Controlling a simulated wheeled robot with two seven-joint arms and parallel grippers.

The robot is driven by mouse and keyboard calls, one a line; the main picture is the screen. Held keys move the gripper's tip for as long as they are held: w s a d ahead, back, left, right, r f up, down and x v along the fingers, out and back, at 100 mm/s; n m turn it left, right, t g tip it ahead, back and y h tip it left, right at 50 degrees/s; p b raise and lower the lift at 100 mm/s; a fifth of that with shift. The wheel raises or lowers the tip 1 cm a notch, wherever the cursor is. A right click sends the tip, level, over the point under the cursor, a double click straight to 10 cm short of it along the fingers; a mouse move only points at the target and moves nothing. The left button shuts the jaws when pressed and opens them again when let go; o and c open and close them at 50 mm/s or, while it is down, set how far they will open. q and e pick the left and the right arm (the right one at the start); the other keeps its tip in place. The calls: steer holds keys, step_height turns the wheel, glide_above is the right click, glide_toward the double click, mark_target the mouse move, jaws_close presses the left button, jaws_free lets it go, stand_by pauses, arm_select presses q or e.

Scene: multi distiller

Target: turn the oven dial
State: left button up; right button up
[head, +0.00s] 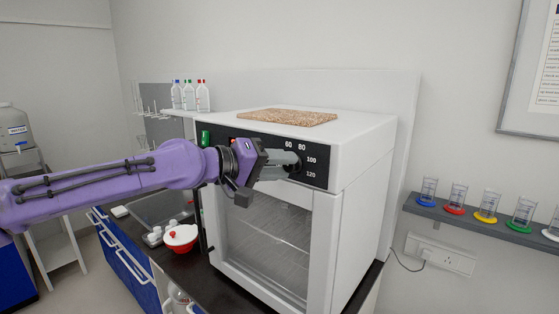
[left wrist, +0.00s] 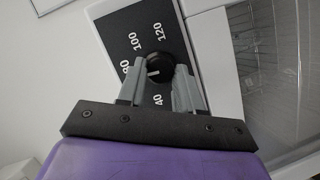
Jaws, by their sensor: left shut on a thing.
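The white oven (head: 355,160) stands on the dark counter, with a black control panel (head: 318,152) across its upper front. In the left wrist view the round black dial (left wrist: 160,67) with a pale pointer mark sits on the panel (left wrist: 128,38), among printed numbers. My left gripper (head: 296,164) reaches in from the left in front of the panel. In the left wrist view its two grey fingers (left wrist: 160,80) are shut on the dial, one on each side. In the head view the gripper hides the dial. My right gripper is not in view.
A brown speckled board (head: 287,117) lies on the oven top. A red-and-white container (head: 181,238) stands on the counter left of the oven. A wall shelf (head: 470,224) with several coloured-base beakers is at the right. The oven's glass door (head: 268,243) is below the panel.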

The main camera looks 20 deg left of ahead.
arm_select(q)
steer(key=shift+r+m+y+p, duration=0.1)
steer(key=shift+m+y+p, duration=0.2)
steer(key=shift+m+y, duration=0.45)
steer(key=shift+m, duration=0.35)
steer(key=o, duration=1)
steer(key=shift+d, duration=0.1)
steer(key=shift+o, duration=0.2)
